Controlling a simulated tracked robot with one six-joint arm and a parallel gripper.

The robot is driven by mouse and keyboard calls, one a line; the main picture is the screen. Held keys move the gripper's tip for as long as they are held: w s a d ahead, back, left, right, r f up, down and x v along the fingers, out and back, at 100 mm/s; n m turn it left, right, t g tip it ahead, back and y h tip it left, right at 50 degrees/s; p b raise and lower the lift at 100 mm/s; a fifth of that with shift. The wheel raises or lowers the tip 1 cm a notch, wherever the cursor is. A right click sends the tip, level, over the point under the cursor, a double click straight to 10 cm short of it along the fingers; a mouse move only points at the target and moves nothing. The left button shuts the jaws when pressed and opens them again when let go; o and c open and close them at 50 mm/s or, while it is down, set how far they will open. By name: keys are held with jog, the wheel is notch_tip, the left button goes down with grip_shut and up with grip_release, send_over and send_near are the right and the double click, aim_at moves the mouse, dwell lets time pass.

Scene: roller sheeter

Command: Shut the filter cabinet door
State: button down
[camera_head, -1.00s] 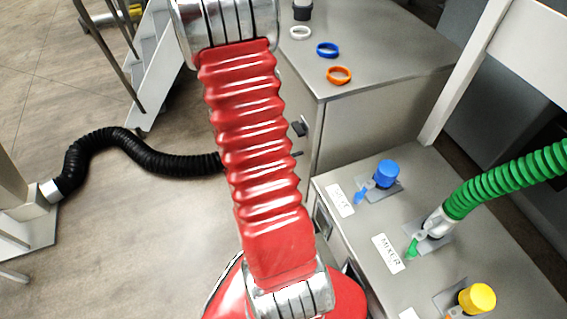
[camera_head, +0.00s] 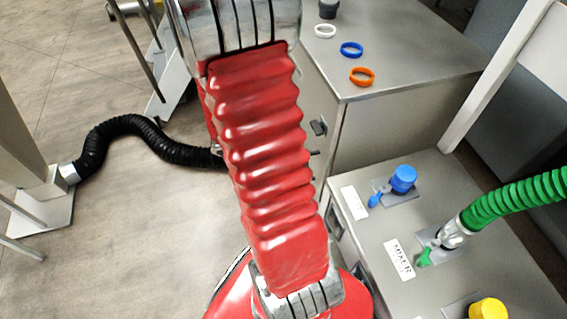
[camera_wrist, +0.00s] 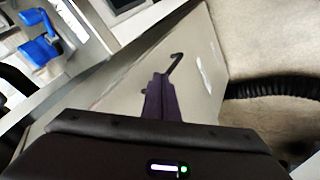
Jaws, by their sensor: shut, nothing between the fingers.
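A grey cabinet (camera_head: 400,125) stands behind my red arm in the head view, with a dark latch (camera_head: 318,127) on its front edge. My arm hides much of that front, so I cannot tell there how far a door is open. In the wrist view a pale flat panel (camera_wrist: 205,75), apparently the cabinet door, slants away ahead of my gripper (camera_wrist: 163,82). The gripper's dark fingers are together and empty, pointing at the panel. A thin dark hooked piece (camera_wrist: 177,66), possibly a handle, shows just beyond the fingertips; I cannot tell whether they touch.
White (camera_head: 325,31), blue (camera_head: 351,49) and orange rings (camera_head: 362,76) lie on the cabinet top. A lower unit at right carries a blue cap (camera_head: 403,178), a yellow cap (camera_head: 488,309) and a green hose (camera_head: 515,198). A black hose (camera_head: 120,127) crosses the floor at left.

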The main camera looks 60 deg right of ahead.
jog(key=shift+s+a+r, duration=0.1)
jog(key=shift+a+r, duration=0.8)
jog(key=shift+r, duration=0.2)
jog(key=shift+s+a+r, duration=0.1)
jog(key=shift+a+r, duration=0.75)
jog(key=shift+r, duration=0.25)
jog(key=w+a+r+n+t+y, duration=0.3)
jog(key=a+r+n, duration=0.4)
jog(key=a+r, duration=0.4)
jog(key=w+a+r+n+t+y, duration=0.3)
jog(key=a+r+n+t, duration=0.3)
jog(key=a, duration=1.1)
notch_tip(320, 180, up, 5)
jog(key=shift+w+f+n+t, duration=0.15)
jog(key=shift+w+n+t, duration=0.15)
jog(key=shift+w+n, duration=0.7)
jog(key=c, duration=2.5)
grip_release()
jog(key=shift+s, duration=0.1)
